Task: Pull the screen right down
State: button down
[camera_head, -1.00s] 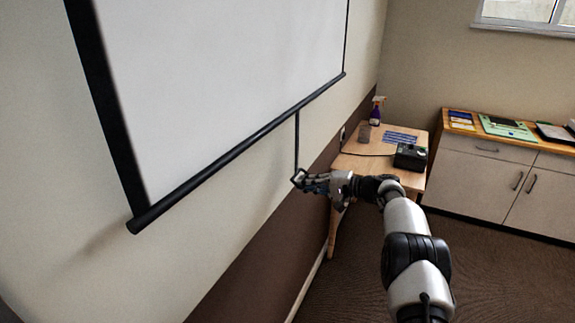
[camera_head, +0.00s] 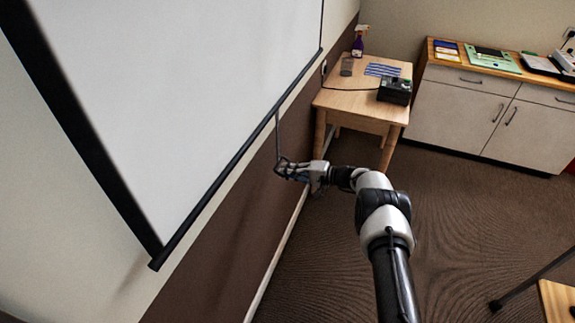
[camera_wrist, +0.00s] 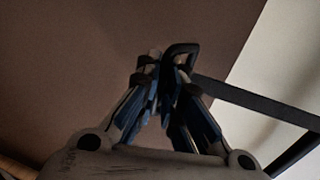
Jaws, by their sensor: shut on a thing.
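The white projector screen (camera_head: 190,90) with a black border hangs on the left wall. Its black bottom bar (camera_head: 225,172) runs slanting from lower left to upper right. A dark pull handle (camera_head: 278,138) hangs from the bar, and its lower end is at my gripper (camera_head: 282,167). My gripper is shut on the handle's lower end, below the bar. In the wrist view, the blue-padded fingers (camera_wrist: 165,85) close around the dark loop of the handle (camera_wrist: 183,52). The bar also crosses the right of the wrist view (camera_wrist: 255,102).
A small wooden table (camera_head: 350,102) stands beyond my gripper, with a spray bottle (camera_head: 358,43), a cup (camera_head: 347,66) and a black device (camera_head: 395,90). A cabinet (camera_head: 480,110) stands at the back right. The carpet (camera_head: 455,210) between is mostly clear. Part of another wooden surface (camera_head: 558,300) shows at lower right.

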jog(key=shift+d, duration=0.1)
jog(key=c, duration=2)
grip_release()
jog(key=v, duration=1.2)
jog(key=shift+r, duration=0.15)
